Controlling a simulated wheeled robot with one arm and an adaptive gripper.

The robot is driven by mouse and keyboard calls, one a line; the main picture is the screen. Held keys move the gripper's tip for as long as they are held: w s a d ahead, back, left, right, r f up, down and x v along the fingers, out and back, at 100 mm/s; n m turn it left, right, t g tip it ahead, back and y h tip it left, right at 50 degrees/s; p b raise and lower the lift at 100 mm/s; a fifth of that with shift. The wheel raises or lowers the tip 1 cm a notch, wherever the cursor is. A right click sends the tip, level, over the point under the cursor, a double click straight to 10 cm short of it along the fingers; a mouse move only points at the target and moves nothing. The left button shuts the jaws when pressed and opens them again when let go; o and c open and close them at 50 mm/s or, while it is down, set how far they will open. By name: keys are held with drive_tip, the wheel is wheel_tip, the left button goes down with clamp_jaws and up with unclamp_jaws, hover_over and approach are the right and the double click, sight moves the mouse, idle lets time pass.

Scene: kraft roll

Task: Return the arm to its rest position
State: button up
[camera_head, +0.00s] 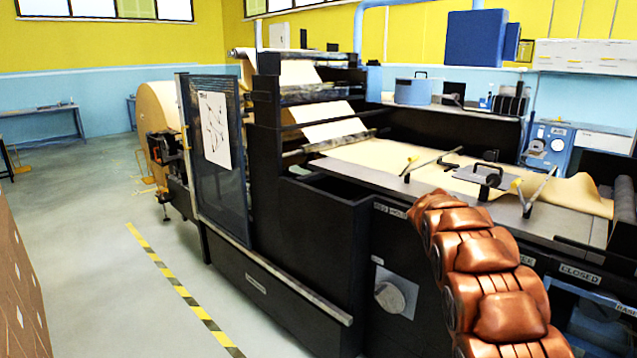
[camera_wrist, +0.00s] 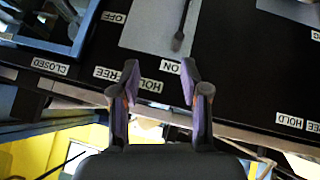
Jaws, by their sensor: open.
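My copper-coloured segmented arm (camera_head: 490,275) rises from the lower right of the head view, in front of the black machine (camera_head: 310,230). Its end is not clearly seen there. In the wrist view my gripper (camera_wrist: 159,88) has its two fingers well apart, with nothing between them. The fingers are in front of the machine's black labelled panel (camera_wrist: 225,70). I cannot tell whether they touch it. A grey plate with a lever (camera_wrist: 180,35) shows beyond the fingertips, near an ON label.
Brown paper web (camera_head: 370,155) runs over the machine's top, with handles on it. A large kraft roll (camera_head: 160,110) stands at its far left end. Brown boxes (camera_head: 15,280) are at the left edge. The floor (camera_head: 90,190) between is mostly clear, with a striped line (camera_head: 180,290).

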drive_tip(key=s+a+r+n+g+y+p, duration=0.1)
drive_tip(key=s+a+r, duration=0.15)
drive_tip(key=s, duration=0.45)
drive_tip(key=s+a+r+n+g+y, duration=0.1)
drive_tip(key=s+a+r, duration=0.15)
drive_tip(key=s, duration=0.55)
drive_tip(key=s+a+r+n+g+y+p, duration=0.1)
drive_tip(key=s+a+r, duration=0.1)
drive_tip(key=s+a, duration=0.35)
drive_tip(key=s+a+n+g+y, duration=0.1)
drive_tip(key=s+a, duration=0.3)
drive_tip(key=s, duration=0.7)
drive_tip(key=s+a+f+n+g+y+p, duration=0.1)
drive_tip(key=s+a, duration=0.3)
drive_tip(key=s, duration=0.8)
drive_tip(key=s+a+f+n+y, duration=0.1)
drive_tip(key=s+a, duration=0.4)
drive_tip(key=s, duration=0.6)
drive_tip(key=shift+s+n+g+y, duration=0.4)
drive_tip(key=shift+n+y, duration=0.3)
drive_tip(key=shift+n, duration=0.1)
drive_tip(key=shift+a+f, duration=0.1)
drive_tip(key=shift+a, duration=0.15)
